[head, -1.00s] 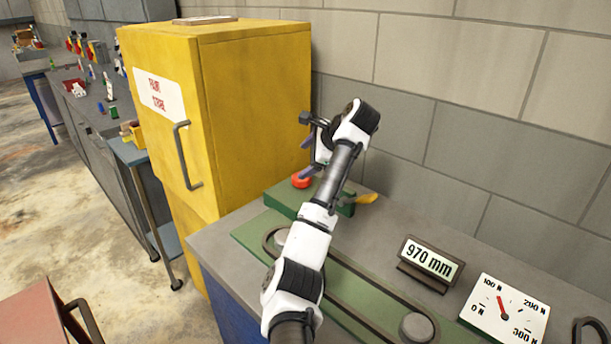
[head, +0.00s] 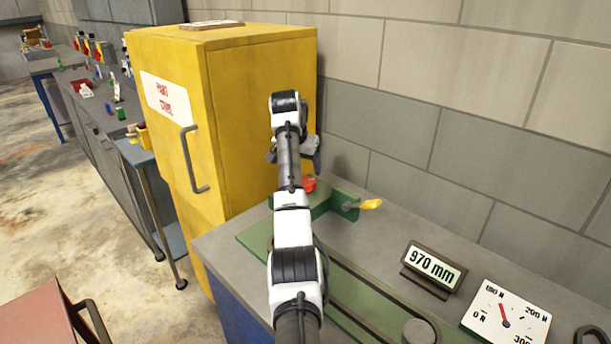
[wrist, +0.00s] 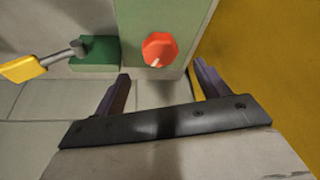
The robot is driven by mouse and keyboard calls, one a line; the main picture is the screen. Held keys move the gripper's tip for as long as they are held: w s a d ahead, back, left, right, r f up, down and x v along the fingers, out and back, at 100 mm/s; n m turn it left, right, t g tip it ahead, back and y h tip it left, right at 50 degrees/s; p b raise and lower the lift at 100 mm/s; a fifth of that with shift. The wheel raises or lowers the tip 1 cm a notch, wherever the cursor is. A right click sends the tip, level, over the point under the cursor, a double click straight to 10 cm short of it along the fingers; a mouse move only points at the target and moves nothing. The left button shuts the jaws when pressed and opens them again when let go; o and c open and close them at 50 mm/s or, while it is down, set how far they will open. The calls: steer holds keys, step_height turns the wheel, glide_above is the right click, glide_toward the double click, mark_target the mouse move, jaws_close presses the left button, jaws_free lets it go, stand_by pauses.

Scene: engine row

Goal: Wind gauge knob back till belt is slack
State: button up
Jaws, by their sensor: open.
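The red knob (head: 309,184) sits on the green gauge body (head: 330,200). In the wrist view the red knob (wrist: 158,48) faces me, with a pale mark near its lower edge. My gripper (wrist: 161,87) is open and empty, its two dark fingers spread on either side below the knob in that picture, not touching it. In the head view my gripper (head: 293,152) is above and behind the knob, partly hidden by my own arm. The dark belt (head: 370,283) runs along the green base, partly covered by my arm. The dial (head: 505,318) needle points near 100 N.
A yellow-handled lever (head: 370,204) sticks out to the right of the knob. A yellow cabinet (head: 262,100) stands close on the left. The block wall (head: 450,140) is behind. A 970 mm sign (head: 433,266) stands on the bench's right part.

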steer(key=p+x, duration=0.2)
steer(key=x, duration=0.5)
steer(key=c, duration=1)
